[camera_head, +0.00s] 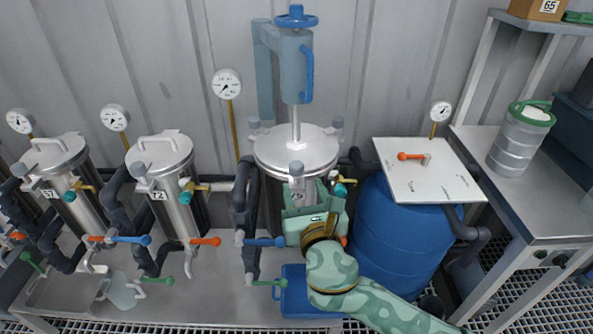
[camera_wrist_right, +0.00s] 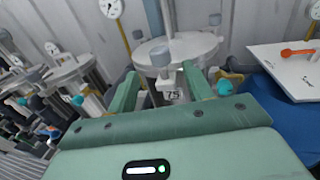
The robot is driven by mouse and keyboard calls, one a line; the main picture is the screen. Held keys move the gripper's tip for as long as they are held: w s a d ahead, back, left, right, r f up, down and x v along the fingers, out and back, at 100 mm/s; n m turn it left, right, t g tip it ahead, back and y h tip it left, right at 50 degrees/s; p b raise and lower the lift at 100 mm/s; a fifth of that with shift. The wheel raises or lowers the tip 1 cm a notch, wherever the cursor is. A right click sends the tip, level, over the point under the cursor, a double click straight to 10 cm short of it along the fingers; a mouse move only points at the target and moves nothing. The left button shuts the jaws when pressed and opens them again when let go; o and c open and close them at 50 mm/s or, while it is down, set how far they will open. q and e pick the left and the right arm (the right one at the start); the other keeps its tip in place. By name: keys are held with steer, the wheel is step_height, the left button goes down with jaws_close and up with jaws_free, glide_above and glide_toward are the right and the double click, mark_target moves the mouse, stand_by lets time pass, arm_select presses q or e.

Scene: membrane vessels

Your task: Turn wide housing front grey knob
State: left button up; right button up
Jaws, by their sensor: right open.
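The wide housing (camera_head: 285,146) is a steel vessel with a round lid, standing centre in the head view; its lid also shows in the right wrist view (camera_wrist_right: 190,46). Its front grey knob (camera_head: 296,168) sits at the lid's near edge. In the right wrist view the knob (camera_wrist_right: 160,56) stands beyond the fingertips, between their lines. My right gripper (camera_head: 310,192) is open and empty, in front of the housing and just below the knob. It hides part of the housing's front. The knob appears free of the fingers. My left gripper is not in view.
Other grey knobs (camera_head: 337,122) sit around the lid. A blue-handled lifting column (camera_head: 296,66) rises above it. A teal-handled valve (camera_head: 341,189) is close right of my gripper. Narrow housings (camera_head: 166,185) stand left; a blue barrel (camera_head: 400,240) with a white board (camera_head: 430,180) stands right.

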mark_target(298, 174)
steer(key=w, duration=0.2)
steer(key=w+a+b, duration=0.1)
steer(key=w, duration=0.1)
steer(key=w+b, duration=0.1)
steer(key=w, duration=0.2)
steer(key=shift+a+f, duration=0.15)
steer(key=shift+f, duration=0.05)
steer(key=shift+w+a+r, duration=0.15)
steer(key=shift+w+r, duration=0.05)
steer(key=shift+w, duration=0.3)
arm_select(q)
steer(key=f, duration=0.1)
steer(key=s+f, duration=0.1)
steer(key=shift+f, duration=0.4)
arm_select(e)
steer(key=c, duration=1)
